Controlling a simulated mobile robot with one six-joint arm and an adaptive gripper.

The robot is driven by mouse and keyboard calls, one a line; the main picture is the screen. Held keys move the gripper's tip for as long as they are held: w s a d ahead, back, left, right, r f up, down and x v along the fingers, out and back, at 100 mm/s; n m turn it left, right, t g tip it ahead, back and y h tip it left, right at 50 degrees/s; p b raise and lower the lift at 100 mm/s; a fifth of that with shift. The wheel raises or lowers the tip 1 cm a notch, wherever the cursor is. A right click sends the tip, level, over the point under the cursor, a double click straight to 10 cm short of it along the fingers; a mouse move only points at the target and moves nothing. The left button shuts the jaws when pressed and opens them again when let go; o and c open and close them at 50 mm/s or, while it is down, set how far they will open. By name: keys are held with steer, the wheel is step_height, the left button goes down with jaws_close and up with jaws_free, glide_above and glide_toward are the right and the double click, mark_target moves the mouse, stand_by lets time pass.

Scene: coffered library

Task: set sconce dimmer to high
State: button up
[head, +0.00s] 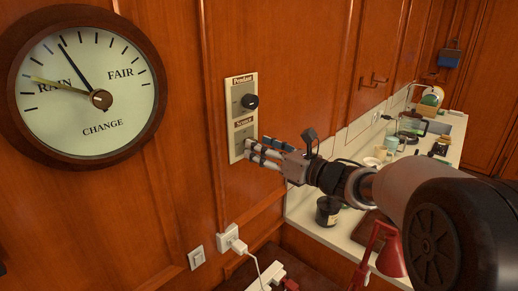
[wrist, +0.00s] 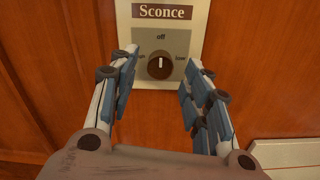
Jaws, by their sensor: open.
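The sconce dimmer knob (wrist: 159,65) is a round dark brown dial on a grey square plate under a "Sconce" label. Its white pointer line stands upright, toward "off" at the top. The left marking is partly covered by a finger, with its last letters showing; the right marking appears to read "low". My gripper (wrist: 162,60) is open, with one finger side left of the knob and the other right of it, apart from it. In the head view my gripper (head: 252,150) is at the lower part of the wall panel (head: 236,145), hiding the sconce knob.
A pendant knob (head: 250,101) sits above on the same panel. A large round barometer (head: 90,90) hangs to the left. Below are a light switch (head: 196,258) and a plugged-in outlet (head: 232,239). A cluttered counter (head: 335,245) with a red lamp (head: 390,258) lies right, under my arm.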

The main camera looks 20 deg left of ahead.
steer(key=shift+w+a, duration=0.25)
steer(key=shift+a, duration=0.35)
steer(key=shift+c, duration=0.5)
jaws_close()
